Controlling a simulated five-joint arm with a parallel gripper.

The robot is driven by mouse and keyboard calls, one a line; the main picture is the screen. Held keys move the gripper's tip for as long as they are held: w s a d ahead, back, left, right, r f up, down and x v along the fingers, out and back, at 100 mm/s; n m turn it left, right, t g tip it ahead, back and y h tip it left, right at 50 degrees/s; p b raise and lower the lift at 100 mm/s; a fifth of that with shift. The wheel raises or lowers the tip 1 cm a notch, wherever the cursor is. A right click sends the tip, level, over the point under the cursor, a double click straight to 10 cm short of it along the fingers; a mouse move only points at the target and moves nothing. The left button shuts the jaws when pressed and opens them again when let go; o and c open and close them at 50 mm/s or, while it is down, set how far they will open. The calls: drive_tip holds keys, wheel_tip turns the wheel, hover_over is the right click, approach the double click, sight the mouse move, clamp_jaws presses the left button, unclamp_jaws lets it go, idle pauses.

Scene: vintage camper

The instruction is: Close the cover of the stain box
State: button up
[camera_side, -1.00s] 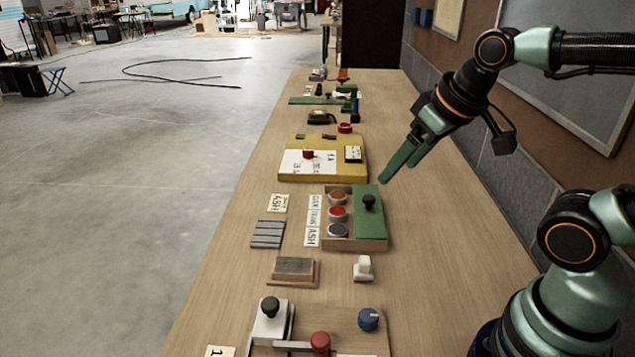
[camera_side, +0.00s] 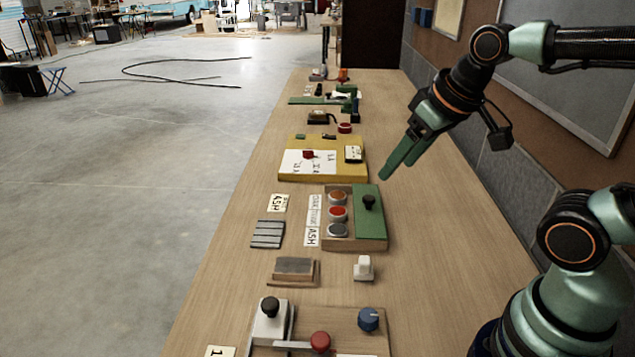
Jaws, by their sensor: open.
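The stain box (camera_side: 350,244) is a wooden box on the bench with several round stain pots in a column: brown (camera_side: 338,198), red (camera_side: 337,214) and grey (camera_side: 338,230). Its green cover (camera_side: 371,225) with a black knob (camera_side: 369,202) lies to the right of the pots, which are uncovered. My gripper (camera_side: 388,172) is open and empty. It hangs in the air above and to the right of the box, apart from the cover, with its green fingers pointing down and left.
A yellow board (camera_side: 302,172) with a red knob stands behind the box. Label cards (camera_side: 312,222) and a grey slatted piece (camera_side: 268,234) lie left. A wooden block (camera_side: 294,268), a white knob (camera_side: 364,268) and a lever board (camera_side: 345,322) are in front. Bare bench lies right.

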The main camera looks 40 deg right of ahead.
drive_tip(key=w+d+m+g, duration=0.3)
drive_tip(key=w+d+m, duration=0.25)
drive_tip(key=w, duration=0.35)
drive_tip(key=m+g, duration=0.2)
drive_tip(key=m, duration=0.1)
hover_over(369, 197)
wheel_tip(369, 197, down, 8)
wheel_tip(369, 197, down, 11)
drive_tip(key=shift+f, duration=0.15)
clamp_jaws()
idle(0.9)
